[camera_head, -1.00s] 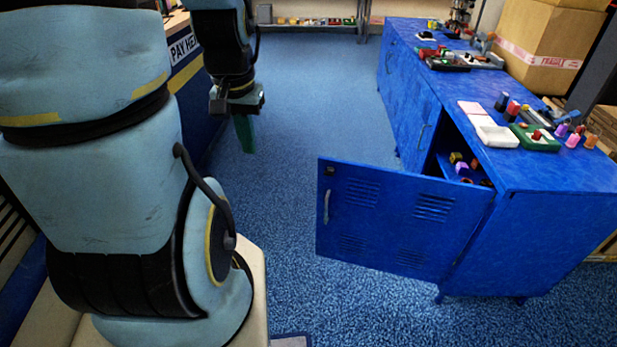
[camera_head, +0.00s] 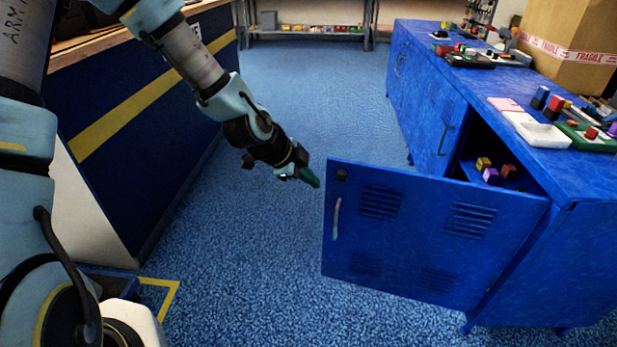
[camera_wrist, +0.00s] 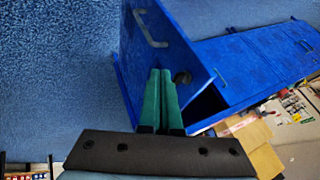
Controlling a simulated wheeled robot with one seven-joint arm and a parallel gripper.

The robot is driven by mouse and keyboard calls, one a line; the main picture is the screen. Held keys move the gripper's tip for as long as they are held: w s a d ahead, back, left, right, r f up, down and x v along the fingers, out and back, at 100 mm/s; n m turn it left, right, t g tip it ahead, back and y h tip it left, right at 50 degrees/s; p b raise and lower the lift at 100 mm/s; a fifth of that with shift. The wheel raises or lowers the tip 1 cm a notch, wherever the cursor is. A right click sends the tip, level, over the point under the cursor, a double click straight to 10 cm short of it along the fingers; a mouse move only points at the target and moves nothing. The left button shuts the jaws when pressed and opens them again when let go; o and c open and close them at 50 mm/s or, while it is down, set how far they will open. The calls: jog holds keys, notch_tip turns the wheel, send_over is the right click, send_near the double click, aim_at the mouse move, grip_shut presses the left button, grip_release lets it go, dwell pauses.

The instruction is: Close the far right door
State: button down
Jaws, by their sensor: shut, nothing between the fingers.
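The blue cabinet door (camera_head: 410,235) stands swung wide open from the near end of the blue cabinet (camera_head: 590,240). It has louvre slots and a pale handle at its free edge. My gripper (camera_head: 308,178) has green fingers, shut and empty, just left of the door's upper free corner in the head view. In the wrist view my gripper (camera_wrist: 160,75) points along the door (camera_wrist: 160,35), close to its black lock piece; I cannot tell if they touch. Small coloured blocks (camera_head: 490,172) sit inside the open compartment. The other cabinet doors look shut.
The cabinet top carries a white tray (camera_head: 535,128), bottles, tools and a cardboard box (camera_head: 570,45). A dark blue counter (camera_head: 130,120) with a yellow stripe stands on the left. The blue carpet between (camera_head: 300,80) is clear.

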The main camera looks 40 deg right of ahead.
aim_at(327, 182)
jog(key=d+f, duration=0.1)
jog(key=d, duration=0.1)
jog(key=w+d+f, duration=0.1)
jog(key=d+f, duration=0.2)
jog(key=d, duration=0.1)
jog(key=shift+w+f, duration=0.3)
jog(key=shift+f, duration=0.1)
jog(key=shift+w+d, duration=0.3)
jog(key=shift+d, duration=0.15)
